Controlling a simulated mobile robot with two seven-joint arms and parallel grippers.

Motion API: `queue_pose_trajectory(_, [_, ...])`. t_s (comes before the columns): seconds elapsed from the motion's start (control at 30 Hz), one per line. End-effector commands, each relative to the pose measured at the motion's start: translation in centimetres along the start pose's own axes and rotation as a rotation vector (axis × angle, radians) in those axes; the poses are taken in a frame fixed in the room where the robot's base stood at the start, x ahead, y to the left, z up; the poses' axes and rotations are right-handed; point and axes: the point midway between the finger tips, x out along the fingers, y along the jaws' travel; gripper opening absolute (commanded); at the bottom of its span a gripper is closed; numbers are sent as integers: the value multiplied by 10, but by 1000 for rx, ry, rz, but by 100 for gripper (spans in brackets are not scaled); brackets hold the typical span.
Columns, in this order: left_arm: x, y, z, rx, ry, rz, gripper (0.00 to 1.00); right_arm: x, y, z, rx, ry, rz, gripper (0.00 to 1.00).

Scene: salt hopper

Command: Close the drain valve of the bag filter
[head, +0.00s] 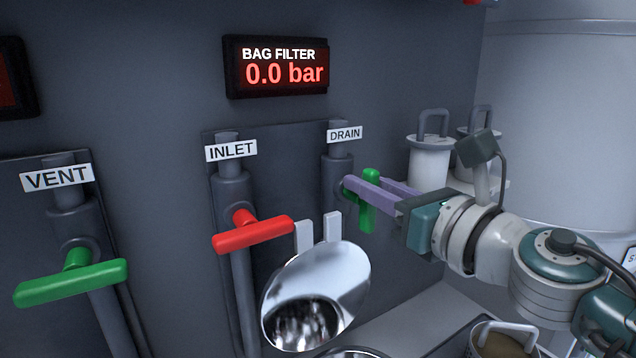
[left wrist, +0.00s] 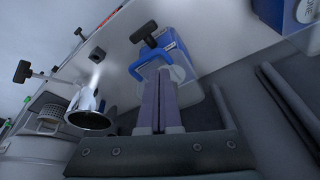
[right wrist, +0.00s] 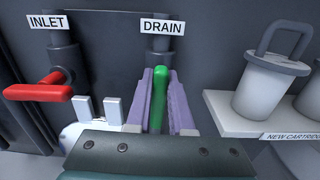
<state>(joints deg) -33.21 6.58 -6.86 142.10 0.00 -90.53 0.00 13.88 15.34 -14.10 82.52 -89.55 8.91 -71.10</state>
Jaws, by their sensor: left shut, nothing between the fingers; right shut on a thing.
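The drain valve is under the DRAIN label (head: 345,134) on the dark panel. Its green handle (head: 368,216) stands upright in the head view. My right gripper (head: 366,190) comes in from the right with its purple fingers on either side of this handle, shut on it. The right wrist view shows the green handle (right wrist: 159,92) between the two fingers. The fingers hide part of the handle. My left gripper (left wrist: 157,75) shows only in the left wrist view, shut and empty, in front of a blue clamp-like part (left wrist: 150,62).
The red INLET handle (head: 252,235) and green VENT handle (head: 72,283) lie roughly crosswise to their pipes. White cartridges (head: 428,158) stand on a shelf behind my right arm. The display (head: 277,68) reads 0.0 bar.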

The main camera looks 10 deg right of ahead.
Motion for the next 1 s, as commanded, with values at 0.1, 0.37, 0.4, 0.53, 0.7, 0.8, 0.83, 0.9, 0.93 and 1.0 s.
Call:
queue_pose_trajectory(0.1, [0,0,0,-1,0,1,0,0,-1,0,22,0,0,0])
queue_pose_trajectory(0.37, [-1,0,0,-1,0,1,0,0,-4,0,156,0,-1,0])
queue_pose_trajectory(0.4, [-2,0,0,-1,0,1,0,0,-5,0,189,0,-1,0])
queue_pose_trajectory(0.53, [-2,0,0,1,-1,0,0,0,-7,0,303,0,-1,0])
queue_pose_trajectory(0.7, [-2,-1,0,5,-1,-3,0,0,-10,-2,467,0,-1,0])
queue_pose_trajectory(0.8, [-2,-2,0,7,-2,-5,0,0,-12,-3,562,0,-1,0])
queue_pose_trajectory(0.83, [-3,-2,0,8,-2,-6,0,0,-12,-4,591,0,-1,0])
queue_pose_trajectory(0.9, [-3,-2,0,9,-2,-6,0,0,-13,-4,657,0,0,0])
queue_pose_trajectory(0.93, [-3,-2,0,9,-2,-6,0,0,-14,-5,686,0,0,0])
queue_pose_trajectory(1.0, [-3,-2,0,9,-2,-6,0,0,-15,-6,753,1,0,0])
